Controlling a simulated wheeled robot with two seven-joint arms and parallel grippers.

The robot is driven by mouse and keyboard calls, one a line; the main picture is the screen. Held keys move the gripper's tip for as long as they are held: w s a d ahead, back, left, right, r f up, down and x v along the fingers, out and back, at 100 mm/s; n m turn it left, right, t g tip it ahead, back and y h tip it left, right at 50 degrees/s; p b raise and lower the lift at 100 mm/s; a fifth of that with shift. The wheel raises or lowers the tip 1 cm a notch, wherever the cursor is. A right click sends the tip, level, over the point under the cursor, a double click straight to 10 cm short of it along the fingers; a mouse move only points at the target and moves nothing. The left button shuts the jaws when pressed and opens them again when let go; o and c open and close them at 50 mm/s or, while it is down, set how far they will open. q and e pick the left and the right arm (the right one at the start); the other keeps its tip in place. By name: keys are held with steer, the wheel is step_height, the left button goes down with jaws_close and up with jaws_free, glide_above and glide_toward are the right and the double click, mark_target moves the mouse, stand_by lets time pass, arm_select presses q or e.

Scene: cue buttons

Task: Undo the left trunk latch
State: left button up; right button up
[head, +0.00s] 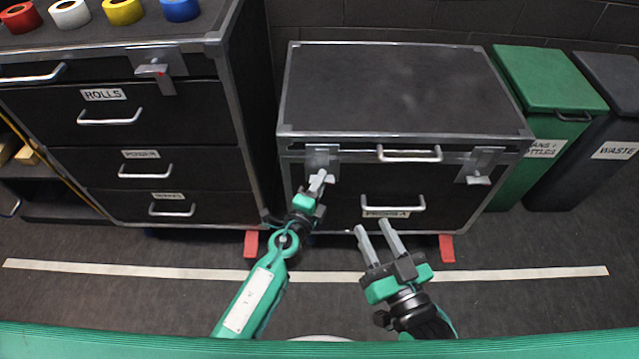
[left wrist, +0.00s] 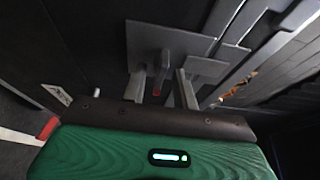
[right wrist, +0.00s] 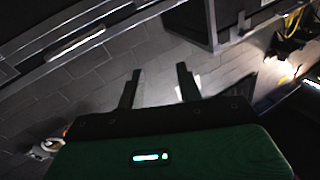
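The black trunk (head: 400,90) with metal edges stands in the middle of the head view, its lid down. Its left latch (head: 322,156) is a grey plate with a lever on the upper front; the plate also shows in the left wrist view (left wrist: 160,38). My left gripper (head: 319,180) is at this latch. In the left wrist view its fingers stand apart, with the lever and its red mark (left wrist: 157,82) between them; I cannot tell if they touch it. The right latch (head: 480,166) sits at the other side. My right gripper (head: 372,227) is open and empty before the trunk's lower front.
A drawer cabinet (head: 150,120) with tape rolls on top stands left of the trunk. Green (head: 550,80) and dark (head: 612,90) bins stand on the right. The trunk has a lid handle (head: 410,155) and a lower handle (head: 393,205). The floor in front is clear.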

arm_select(q)
steer(key=shift+c, duration=0.2)
jaws_close()
